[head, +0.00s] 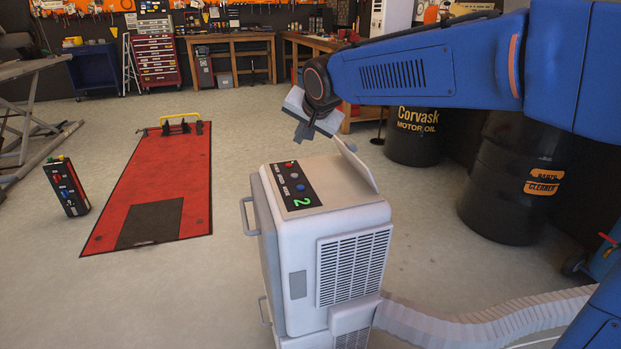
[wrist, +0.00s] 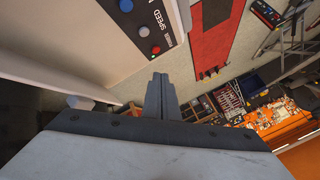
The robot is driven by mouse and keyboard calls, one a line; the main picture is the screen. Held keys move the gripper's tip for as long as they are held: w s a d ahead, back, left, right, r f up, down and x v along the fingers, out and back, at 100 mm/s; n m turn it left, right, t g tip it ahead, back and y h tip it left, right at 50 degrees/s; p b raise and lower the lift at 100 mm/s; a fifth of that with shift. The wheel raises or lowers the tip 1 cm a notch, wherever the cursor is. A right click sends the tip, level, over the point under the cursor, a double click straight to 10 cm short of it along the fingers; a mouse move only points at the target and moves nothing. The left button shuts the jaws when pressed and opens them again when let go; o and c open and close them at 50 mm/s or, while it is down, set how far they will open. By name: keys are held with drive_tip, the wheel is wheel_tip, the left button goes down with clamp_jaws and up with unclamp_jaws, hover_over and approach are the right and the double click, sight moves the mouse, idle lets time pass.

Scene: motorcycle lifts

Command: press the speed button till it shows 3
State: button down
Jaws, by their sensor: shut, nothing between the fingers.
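A white portable unit (head: 340,228) stands in the middle of the head view. Its dark top panel (head: 309,198) has a red button (head: 289,164), a grey-blue middle button (head: 294,176) and a blue button (head: 300,187). The display (head: 301,202) shows a green 2. My gripper (head: 301,134) is shut and empty, above and behind the panel's far end. Its closed fingers also show in the wrist view (wrist: 160,82), apart from the buttons.
A raised white flap (head: 355,163) stands on the unit's top right. A pale hose (head: 470,327) leaves its lower right. Black drums (head: 413,145) stand at right. A red lift platform (head: 160,180) and a control box (head: 66,188) are at left, with open floor around.

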sight(294, 176)
drive_tip(key=shift+w+a+r, duration=0.1)
drive_tip(key=shift+w+a, duration=0.45)
drive_tip(key=shift+a, duration=0.25)
drive_tip(key=shift+f, duration=4.4)
drive_tip(key=shift+f, duration=0.1)
drive_tip(key=shift+f, duration=0.3)
drive_tip(key=shift+f, duration=0.35)
drive_tip(key=shift+r, duration=0.8)
drive_tip(key=shift+r, duration=0.1)
